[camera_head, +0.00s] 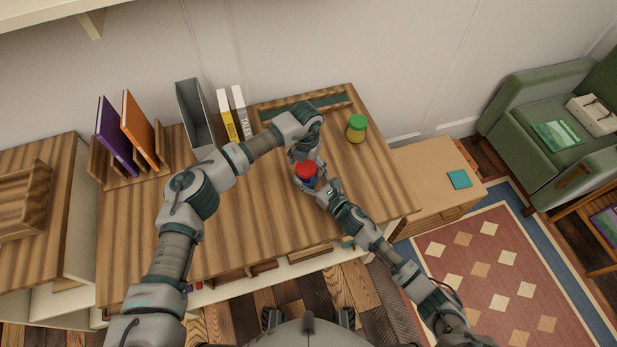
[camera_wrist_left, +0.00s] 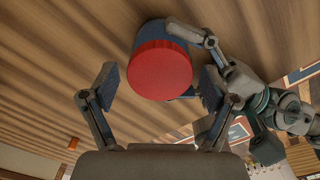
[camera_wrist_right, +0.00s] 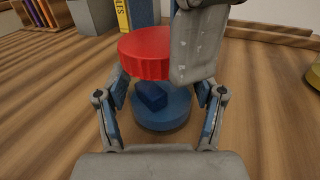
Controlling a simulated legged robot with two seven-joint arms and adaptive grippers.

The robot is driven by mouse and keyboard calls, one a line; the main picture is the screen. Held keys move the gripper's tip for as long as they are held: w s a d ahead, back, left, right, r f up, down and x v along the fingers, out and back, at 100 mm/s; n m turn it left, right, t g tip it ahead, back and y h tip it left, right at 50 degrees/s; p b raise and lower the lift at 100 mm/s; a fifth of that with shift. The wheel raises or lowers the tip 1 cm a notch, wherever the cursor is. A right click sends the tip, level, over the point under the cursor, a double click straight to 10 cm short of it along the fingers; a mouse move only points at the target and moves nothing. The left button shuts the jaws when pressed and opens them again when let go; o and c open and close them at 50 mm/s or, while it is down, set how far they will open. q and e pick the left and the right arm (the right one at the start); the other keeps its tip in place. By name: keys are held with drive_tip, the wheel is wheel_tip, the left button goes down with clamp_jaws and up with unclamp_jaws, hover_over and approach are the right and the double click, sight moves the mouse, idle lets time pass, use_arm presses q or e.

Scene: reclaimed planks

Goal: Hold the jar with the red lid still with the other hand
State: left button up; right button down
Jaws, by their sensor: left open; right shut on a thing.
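The jar with the red lid (camera_head: 306,170) stands upright on the wooden desk. Its body looks see-through, with a dark blue block (camera_wrist_right: 150,95) and a blue disc-like base (camera_wrist_right: 162,110) showing in the right wrist view. My right gripper (camera_wrist_right: 163,86) is shut on the jar's body below the lid, with a finger on each side. My left gripper (camera_wrist_left: 158,84) is open above the jar, pointing down. In the left wrist view the red lid (camera_wrist_left: 160,72) lies between its spread fingers. One left finger covers part of the lid in the right wrist view.
A green-lidded jar with yellow contents (camera_head: 356,130) stands to the right on the desk (camera_head: 250,215). Upright books (camera_head: 232,115), a grey file holder (camera_head: 195,115) and a book rack (camera_head: 125,170) line the back. The desk's middle left is clear.

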use_arm(q)
drive_tip(key=c, duration=1.2)
drive_tip(key=o, duration=1.4)
drive_tip(key=shift+c, duration=0.2)
wheel_tip(320, 180, up, 12)
drive_tip(key=shift+w, duration=0.1)
